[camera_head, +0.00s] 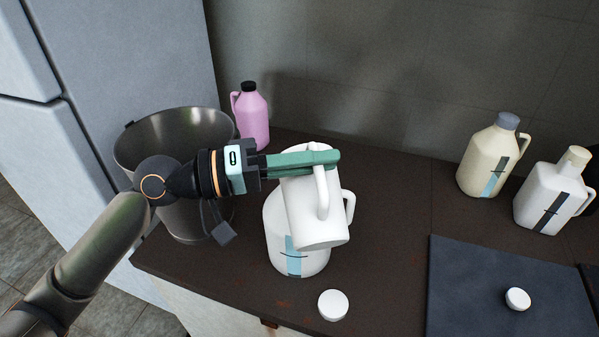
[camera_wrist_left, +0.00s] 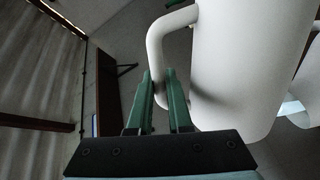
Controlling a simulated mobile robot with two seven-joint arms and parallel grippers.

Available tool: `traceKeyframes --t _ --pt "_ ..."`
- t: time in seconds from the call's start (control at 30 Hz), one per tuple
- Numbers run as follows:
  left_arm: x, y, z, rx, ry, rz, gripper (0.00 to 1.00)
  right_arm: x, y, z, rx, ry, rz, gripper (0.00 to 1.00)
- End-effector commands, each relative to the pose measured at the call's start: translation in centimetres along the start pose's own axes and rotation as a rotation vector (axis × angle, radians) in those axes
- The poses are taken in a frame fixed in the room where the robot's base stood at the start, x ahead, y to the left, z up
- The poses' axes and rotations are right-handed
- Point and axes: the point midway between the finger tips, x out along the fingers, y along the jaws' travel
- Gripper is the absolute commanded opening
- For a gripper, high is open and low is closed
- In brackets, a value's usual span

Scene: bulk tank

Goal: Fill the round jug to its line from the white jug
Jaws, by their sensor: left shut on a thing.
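A white jug (camera_head: 303,212) is held in the air by my left gripper (camera_head: 324,159), whose green fingers are shut on its handle. The jug is tilted, with its base toward the camera. In the wrist view the jug body (camera_wrist_left: 245,60) fills the right side, with the handle (camera_wrist_left: 158,45) at the fingers (camera_wrist_left: 159,78). The round jug (camera_head: 276,243) stands on the counter under and behind it. Its front has a blue strip with a dark line, and its handle shows at right. The held jug hides its mouth; I see no stream. My right gripper is out of view.
A white cap (camera_head: 333,304) lies on the dark counter (camera_head: 390,220) in front. A steel bucket (camera_head: 180,140) and a pink jug (camera_head: 254,118) stand left. A cream jug (camera_head: 486,160) and a white square jug (camera_head: 545,197) stand right. A dark mat (camera_head: 470,285) bears another cap (camera_head: 518,298).

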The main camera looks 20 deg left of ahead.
Motion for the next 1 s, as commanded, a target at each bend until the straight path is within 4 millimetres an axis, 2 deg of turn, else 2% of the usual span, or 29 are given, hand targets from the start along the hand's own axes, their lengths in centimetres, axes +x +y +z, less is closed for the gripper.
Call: traceKeyframes --t 1.0 --pt "-0.01 0.36 -0.95 -0.058 0.002 0.003 0.0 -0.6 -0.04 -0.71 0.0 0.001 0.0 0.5"
